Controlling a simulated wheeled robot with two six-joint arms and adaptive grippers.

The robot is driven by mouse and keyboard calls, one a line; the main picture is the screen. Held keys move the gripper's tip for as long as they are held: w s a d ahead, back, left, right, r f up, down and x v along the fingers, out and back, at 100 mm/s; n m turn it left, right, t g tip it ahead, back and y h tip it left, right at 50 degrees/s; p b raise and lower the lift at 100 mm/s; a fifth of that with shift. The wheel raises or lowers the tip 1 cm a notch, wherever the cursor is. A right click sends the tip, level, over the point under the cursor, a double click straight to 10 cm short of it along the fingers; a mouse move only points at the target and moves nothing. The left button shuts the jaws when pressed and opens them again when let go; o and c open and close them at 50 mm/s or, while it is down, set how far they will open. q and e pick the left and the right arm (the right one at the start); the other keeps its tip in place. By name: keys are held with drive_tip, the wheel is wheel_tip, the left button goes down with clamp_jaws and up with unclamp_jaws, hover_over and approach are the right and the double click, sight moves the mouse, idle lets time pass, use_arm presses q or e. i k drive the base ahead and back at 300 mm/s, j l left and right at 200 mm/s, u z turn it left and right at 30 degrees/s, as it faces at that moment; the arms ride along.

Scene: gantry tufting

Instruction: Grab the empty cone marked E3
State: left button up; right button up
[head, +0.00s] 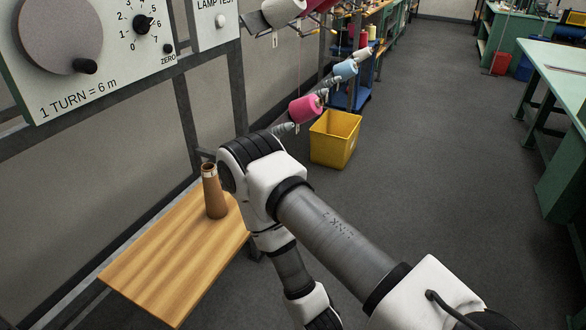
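A brown, empty-looking cone (214,196) stands upright on a wooden shelf (165,262) at the lower left. It has a pale band or label near its top, but I cannot read a marking on it. The elbow of my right arm, which comes in from the lower right, covers part of the view just right of the cone. I cannot tell whether they touch. That arm's forearm bends down to the bottom edge, and its gripper is out of frame. My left gripper is not in view either.
A panel with a crank dial (60,35) is at the upper left. A pink yarn cone (305,108) and a blue one (345,69) sit on pegs beyond my elbow. A yellow bin (335,140) stands on the floor. Green benches (560,60) are at the right; the floor between is clear.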

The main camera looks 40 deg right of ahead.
sight(215, 204)
drive_tip(key=z, duration=0.75)
drive_tip(key=i+l+u, duration=0.15)
drive_tip(key=l, duration=0.2)
